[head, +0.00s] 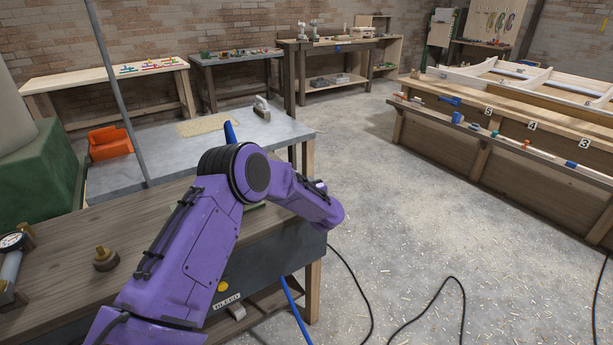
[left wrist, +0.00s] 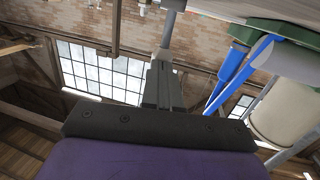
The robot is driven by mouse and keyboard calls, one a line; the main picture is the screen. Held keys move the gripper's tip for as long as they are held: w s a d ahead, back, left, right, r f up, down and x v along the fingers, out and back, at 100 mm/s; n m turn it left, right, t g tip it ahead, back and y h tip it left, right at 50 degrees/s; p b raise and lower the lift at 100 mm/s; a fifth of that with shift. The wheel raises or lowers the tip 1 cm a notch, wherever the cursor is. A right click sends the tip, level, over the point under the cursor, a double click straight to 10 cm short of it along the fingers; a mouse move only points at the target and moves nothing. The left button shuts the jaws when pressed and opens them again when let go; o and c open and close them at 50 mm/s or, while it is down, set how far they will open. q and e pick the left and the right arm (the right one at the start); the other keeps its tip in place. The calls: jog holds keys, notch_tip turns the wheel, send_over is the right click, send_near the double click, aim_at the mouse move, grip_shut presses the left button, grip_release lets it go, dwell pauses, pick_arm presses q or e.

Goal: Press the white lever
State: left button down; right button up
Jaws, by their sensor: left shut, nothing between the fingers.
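A small pale lever (head: 237,312) shows in the head view below a label reading BLEED on the dark front of the near bench. My purple left arm passes just left of it. In the head view the left gripper is hidden behind the arm. In the left wrist view my left gripper (left wrist: 164,85) is shut and empty, with its fingers pointing up the picture. A grey upright piece shows just beyond the fingertips; I cannot tell whether it is the lever or whether they touch. My right gripper is not in view.
A yellow knob (head: 223,286) sits beside the label. A brass fitting (head: 106,259) and a gauge (head: 12,242) stand on the near bench (head: 60,265). The floor to the right is open, with black cables (head: 440,285).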

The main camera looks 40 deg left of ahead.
pick_arm(q)
jog(key=shift+w+a+r+g+h+p, duration=0.2)
jog(key=shift+a+r+g+h+p, duration=0.3)
jog(key=shift+h+p, duration=0.35)
jog(key=shift+w+a+n+h+p, duration=0.1)
jog(key=shift+a+n+h+p, duration=0.2)
jog(key=shift+a+h+p, duration=0.15)
jog(key=shift+w+a, duration=0.15)
jog(key=shift+a, duration=0.15)
jog(key=shift+p, duration=0.3)
jog(key=shift+a, duration=0.1)
jog(key=shift+r, duration=0.1)
